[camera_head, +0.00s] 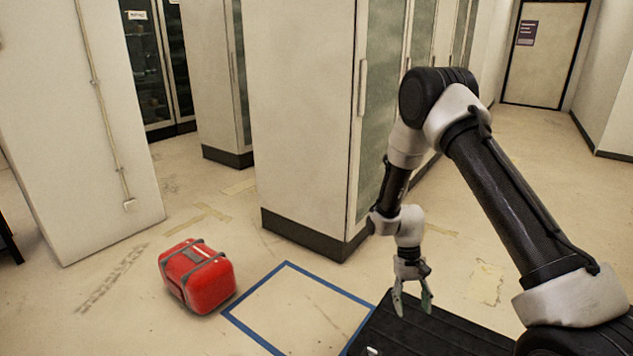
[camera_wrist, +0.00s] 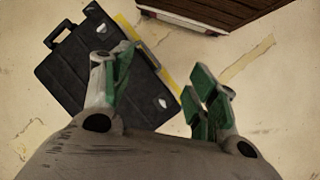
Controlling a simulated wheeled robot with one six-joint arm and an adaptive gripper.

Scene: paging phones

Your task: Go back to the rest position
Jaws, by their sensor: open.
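My gripper (camera_head: 412,301) hangs from my bent arm at the right of the head view, fingers pointing down and apart, with nothing between them. It also shows in the wrist view (camera_wrist: 160,80), where its green-padded fingers stand open. In the head view, a black surface (camera_head: 420,335) lies below and behind the fingertips in the picture. In the wrist view, a black case with a handle (camera_wrist: 75,75) lies on the floor beyond the left finger. I cannot tell whether these two are the same thing.
A red case (camera_head: 200,277) with grey straps lies on the floor at left. A blue taped outline (camera_head: 255,335) is marked beside it. A tall pale cabinet (camera_head: 305,110) stands close to my arm. A pale wall panel (camera_head: 75,130) stands at left. A closed door (camera_head: 543,60) is at the far right.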

